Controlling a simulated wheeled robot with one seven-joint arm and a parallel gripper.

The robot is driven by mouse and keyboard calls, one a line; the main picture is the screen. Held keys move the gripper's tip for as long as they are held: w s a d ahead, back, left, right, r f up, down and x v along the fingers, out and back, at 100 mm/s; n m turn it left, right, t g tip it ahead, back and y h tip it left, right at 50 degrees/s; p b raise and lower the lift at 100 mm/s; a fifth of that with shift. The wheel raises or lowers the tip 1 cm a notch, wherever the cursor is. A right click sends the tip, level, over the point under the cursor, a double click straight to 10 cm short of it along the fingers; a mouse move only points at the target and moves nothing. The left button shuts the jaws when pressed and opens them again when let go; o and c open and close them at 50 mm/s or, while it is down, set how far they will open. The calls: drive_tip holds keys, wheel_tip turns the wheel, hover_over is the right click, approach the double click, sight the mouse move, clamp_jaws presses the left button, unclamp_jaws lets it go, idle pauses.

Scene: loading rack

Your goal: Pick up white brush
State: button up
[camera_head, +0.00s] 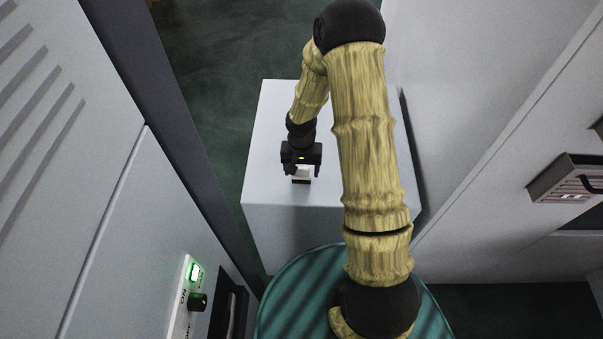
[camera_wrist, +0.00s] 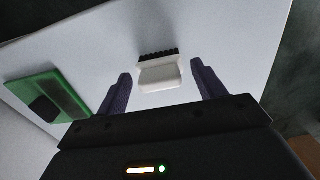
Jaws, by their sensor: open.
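The white brush (camera_wrist: 160,75) lies on the white box top, with a row of dark bristles along its far edge in the wrist view. It also shows as a small white and dark piece in the head view (camera_head: 301,176). My gripper (camera_wrist: 160,84) is open, with one finger to each side of the brush in the wrist view. In the head view my gripper (camera_head: 302,170) is right at the brush and partly covers it. I cannot tell whether the fingers touch it.
The white box (camera_head: 268,130) stands between tall white panels. A green item with a dark block (camera_wrist: 48,97) lies on the surface at left in the wrist view. A control panel with a lit green switch (camera_head: 195,272) is at lower left. The box top around the brush is mostly bare.

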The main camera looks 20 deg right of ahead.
sight(302, 168)
drive_tip(key=shift+c, duration=0.4)
drive_tip(key=c, duration=0.8)
drive_tip(key=shift+o, duration=0.2)
drive_tip(key=shift+r, duration=0.15)
wheel_tip(302, 168, up, 10)
drive_tip(key=shift+f+b, duration=0.1)
drive_tip(key=shift+b, duration=1)
